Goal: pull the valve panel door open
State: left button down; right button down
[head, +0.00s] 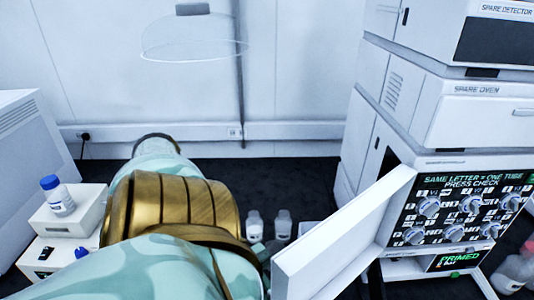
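The valve panel door (340,238) is a white slab at the lower middle right. It stands swung open, well out from the stack, with its hinge side by the panel's left edge. The valve panel (396,238) is exposed, with several round grey knobs on a black face and the text "SAME LETTER = ONE TUBE PRESS CHECK". My teal and gold arm fills the lower middle left, reaching close to the door's free edge. Neither gripper can be made out. Whether anything of mine touches the door cannot be seen.
Above the panel sit a spare oven (475,113) and a spare detector (425,30). Bottles (283,224) stand behind the door's free edge. A blue-capped bottle (60,200) sits on a white unit at left. Dark floor lies behind.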

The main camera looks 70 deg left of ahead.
pick_arm(q)
jog(key=c, duration=1.5)
grip_release()
jog(key=shift+w, duration=0.2)
jog(key=shift+c, duration=0.2)
jog(key=shift+a, duration=0.1)
jog(key=b+v, duration=0.5)
jog(key=v, duration=1.1)
jog(key=shift+a, duration=0.1)
